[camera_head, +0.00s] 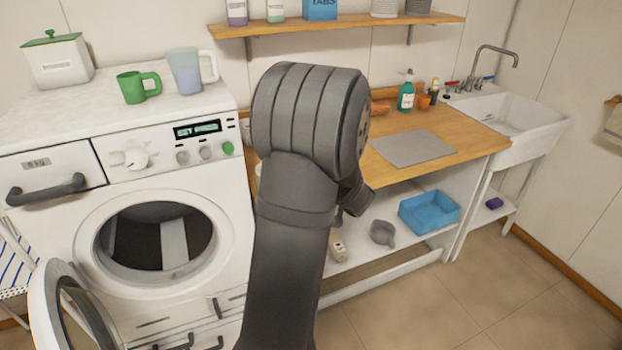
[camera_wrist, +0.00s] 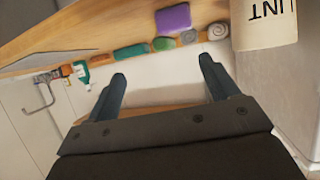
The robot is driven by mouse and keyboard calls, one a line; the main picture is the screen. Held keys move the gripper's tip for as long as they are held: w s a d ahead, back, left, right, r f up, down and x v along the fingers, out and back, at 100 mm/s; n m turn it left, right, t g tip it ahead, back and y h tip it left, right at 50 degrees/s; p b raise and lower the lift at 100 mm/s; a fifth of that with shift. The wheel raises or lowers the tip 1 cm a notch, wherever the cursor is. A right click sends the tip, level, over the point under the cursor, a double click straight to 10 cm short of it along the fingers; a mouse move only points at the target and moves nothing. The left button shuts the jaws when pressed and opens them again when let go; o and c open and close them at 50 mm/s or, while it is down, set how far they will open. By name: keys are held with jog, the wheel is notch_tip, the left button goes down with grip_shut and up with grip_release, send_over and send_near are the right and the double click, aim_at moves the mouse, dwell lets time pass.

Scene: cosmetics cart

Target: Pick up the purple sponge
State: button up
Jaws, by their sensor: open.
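In the wrist view a flat purple block (camera_wrist: 173,19), which looks like a sponge, lies on the wooden counter (camera_wrist: 105,32). My gripper (camera_wrist: 162,70) is open and empty, its two fingers spread toward the counter edge. The purple block is beyond the fingertips, apart from them. In the head view my arm hides this part of the counter and most of my gripper. A second, small purple item (camera_head: 494,203) lies on the low shelf under the sink; it is too small to tell what it is.
Beside the purple block are a green block (camera_wrist: 130,52), a green rounded item (camera_wrist: 163,43) and a grey roll (camera_wrist: 218,31). A white container (camera_wrist: 262,25) stands at right. The head view shows a grey mat (camera_head: 412,148), a blue bin (camera_head: 430,211) and a washer with its door open.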

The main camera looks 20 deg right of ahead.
jog(key=shift+n+t+y, duration=0.3)
jog(key=shift+n+y, duration=0.2)
jog(key=shift+y, duration=0.2)
jog(key=x, duration=0.3)
jog(key=a+x, duration=0.1)
jog(key=x, duration=0.3)
jog(key=a+f+x, duration=0.1)
jog(key=x, duration=0.2)
jog(key=shift+d+x, duration=0.15)
jog(key=shift+x, duration=1.25)
jog(key=shift+d+x, duration=0.1)
jog(key=shift+x, duration=1.3)
jog(key=c, duration=1)
jog(key=shift+c, duration=0.2)
